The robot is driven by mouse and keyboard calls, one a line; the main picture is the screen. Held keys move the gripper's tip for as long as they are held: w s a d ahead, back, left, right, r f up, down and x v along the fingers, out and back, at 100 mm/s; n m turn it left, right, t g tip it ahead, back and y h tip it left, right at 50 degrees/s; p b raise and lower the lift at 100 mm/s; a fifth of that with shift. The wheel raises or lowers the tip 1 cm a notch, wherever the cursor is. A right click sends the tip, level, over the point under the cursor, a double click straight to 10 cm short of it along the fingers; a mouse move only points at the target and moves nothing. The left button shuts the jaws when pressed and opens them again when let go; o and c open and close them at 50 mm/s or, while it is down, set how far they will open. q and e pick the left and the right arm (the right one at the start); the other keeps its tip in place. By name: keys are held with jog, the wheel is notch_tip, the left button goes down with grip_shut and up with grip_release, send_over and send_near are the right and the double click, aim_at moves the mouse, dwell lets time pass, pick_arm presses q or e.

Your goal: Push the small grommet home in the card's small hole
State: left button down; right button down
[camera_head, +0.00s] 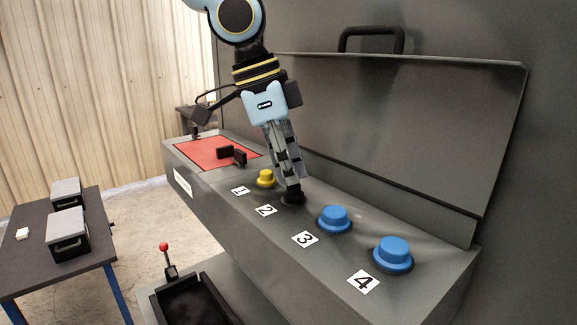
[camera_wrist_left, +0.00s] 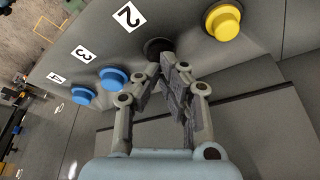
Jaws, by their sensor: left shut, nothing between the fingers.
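My left gripper (camera_head: 291,188) is shut and empty. Its fingertips point down at a dark round spot (camera_wrist_left: 157,46) beside the label 2; I cannot tell whether they touch it or whether it is a hole or a part. A yellow round stepped piece (camera_head: 265,178) sits by label 1 and also shows in the left wrist view (camera_wrist_left: 224,22). Blue round pieces sit by label 3 (camera_head: 334,219) and label 4 (camera_head: 393,254). I cannot make out a card or a separate small grommet. My right gripper is not in view.
The grey bench (camera_head: 230,205) has a raised grey lid (camera_head: 420,125) behind it. A red panel (camera_head: 200,152) with a black fitting (camera_head: 232,154) lies at its far end. A side table (camera_head: 20,258) holds grey-lidded boxes. A red-knobbed lever (camera_head: 165,257) stands by a black tray (camera_head: 195,301).

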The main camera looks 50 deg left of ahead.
pick_arm(q)
jog(key=shift+f, duration=0.4)
jog(key=shift+r, duration=0.1)
jog(key=shift+r+p, duration=0.65)
jog(key=shift+r, duration=0.95)
jog(key=v, duration=1.1)
jog(key=shift+a+r, duration=0.15)
jog(key=shift+r, duration=0.1)
